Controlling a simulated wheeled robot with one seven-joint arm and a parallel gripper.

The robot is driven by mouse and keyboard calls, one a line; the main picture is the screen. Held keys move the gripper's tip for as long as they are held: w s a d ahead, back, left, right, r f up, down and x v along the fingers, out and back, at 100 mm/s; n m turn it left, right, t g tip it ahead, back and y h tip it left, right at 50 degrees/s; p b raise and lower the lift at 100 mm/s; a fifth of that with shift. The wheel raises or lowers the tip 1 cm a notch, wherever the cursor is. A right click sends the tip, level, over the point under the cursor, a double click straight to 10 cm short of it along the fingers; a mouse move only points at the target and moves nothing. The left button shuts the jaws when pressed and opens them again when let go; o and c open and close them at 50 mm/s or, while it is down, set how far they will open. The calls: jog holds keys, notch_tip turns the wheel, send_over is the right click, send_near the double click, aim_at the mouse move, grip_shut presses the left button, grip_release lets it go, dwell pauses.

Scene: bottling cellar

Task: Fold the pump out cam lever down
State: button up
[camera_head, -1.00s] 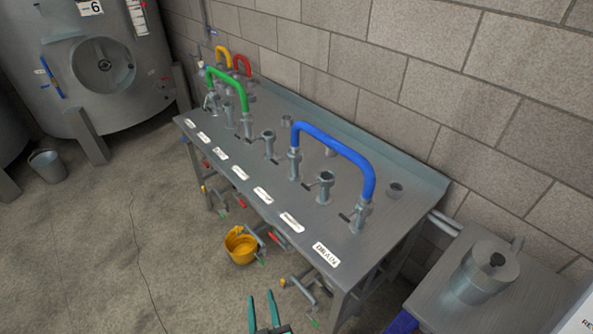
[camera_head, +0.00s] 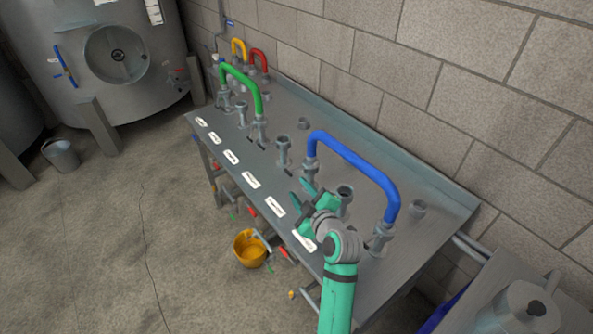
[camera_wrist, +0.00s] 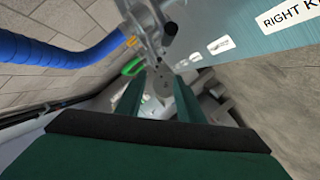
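The blue bend also shows at left there (camera_wrist: 45,50). I cannot read which port is pump out, and I cannot tell the lever's angle.
The bench (camera_head: 270,150) carries open ports, a green bend (camera_head: 241,80), yellow and red bends behind, and a row of white labels. A block wall runs along its back. A yellow bucket (camera_head: 250,250) and valves are below.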

aim_at(291, 174)
jog(key=x, duration=1)
jog(key=shift+w+d, duration=0.2)
jog(key=shift+d, duration=0.05)
grip_shut()
